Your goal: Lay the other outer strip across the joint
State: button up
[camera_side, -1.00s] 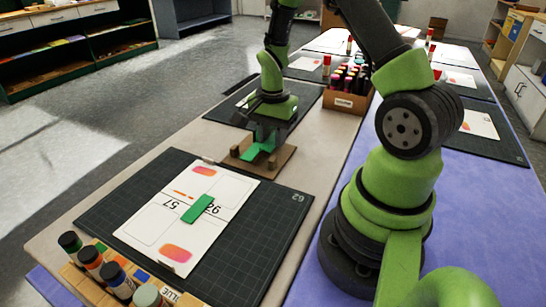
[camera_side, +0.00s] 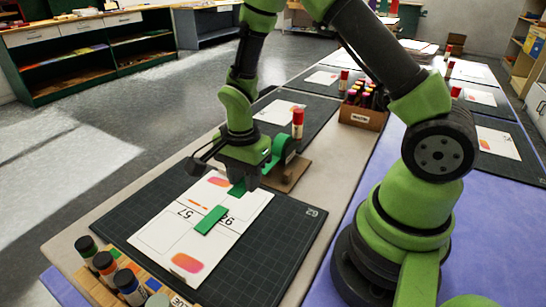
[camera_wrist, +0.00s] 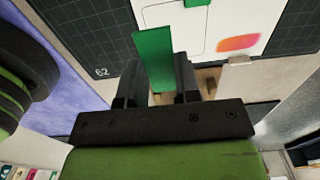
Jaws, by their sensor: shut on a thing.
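My gripper (camera_side: 240,182) is shut on a green strip (camera_side: 236,188) and holds it by the far edge of the white card sheets (camera_side: 160,238). In the wrist view the held strip (camera_wrist: 153,58) sticks out between my two fingers toward the cards. Another green strip (camera_side: 211,220) lies on the cards near their middle, by the printed numbers; its end also shows at the top of the wrist view (camera_wrist: 197,3). My gripper partly hides the held strip and the far card edge in the side view. I cannot tell whether the held strip touches the card.
The cards lie on a dark gridded mat (camera_side: 285,240). A brown wooden holder (camera_side: 290,178) stands just behind my gripper. A red-capped glue stick (camera_side: 297,124) and a box of markers (camera_side: 362,112) stand farther back. Several bottles (camera_side: 104,264) stand at the front left.

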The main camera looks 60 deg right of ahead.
send_over(233, 232)
jog(key=shift+w+d+f, duration=0.1)
jog(key=shift+d, duration=0.25)
jog(key=shift+a+f, duration=0.1)
jog(key=shift+a, duration=0.1)
jog(key=shift+f, duration=2.25)
jog(key=shift+f, duration=0.25)
jog(key=shift+f, duration=0.2)
jog(key=shift+f, duration=0.15)
jog(key=shift+f, duration=0.3)
